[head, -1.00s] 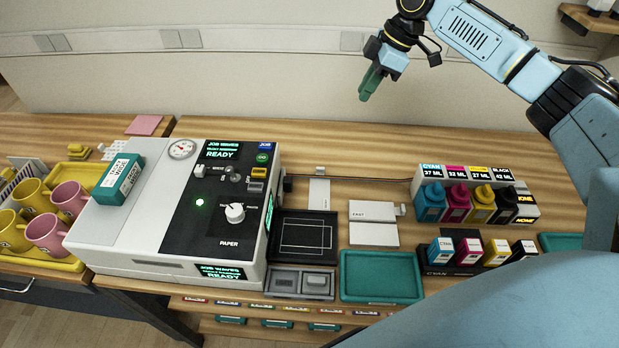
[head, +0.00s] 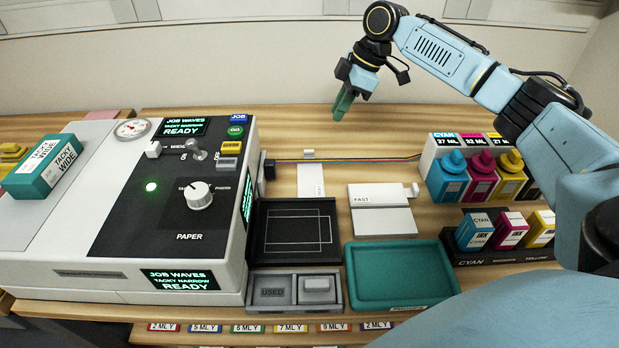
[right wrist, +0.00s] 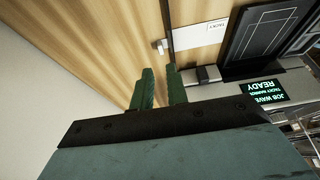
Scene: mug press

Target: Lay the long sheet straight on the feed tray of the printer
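The printer (head: 105,215) is a white machine with a black panel, a dial and READY displays. Beside its right side lies a black tray (head: 266,258) with white outlines, which looks like the feed tray; no sheet lies on it. A narrow white sheet (head: 311,181) lies behind the tray; it shows a TACKY label in the right wrist view (right wrist: 197,36). White pieces, one labelled FAST (head: 383,221), lie to its right. I cannot tell which is the long sheet. My right gripper (head: 342,107) is open and empty above the table's back. My left gripper is out of view.
A teal tray (head: 398,299) lies front right of the black tray, with a grey two-part box (head: 293,307) to its left. Ink bottles (head: 447,179) and cartridges (head: 474,231) stand at right. A teal TACKY WIDE box (head: 46,167) sits on the printer.

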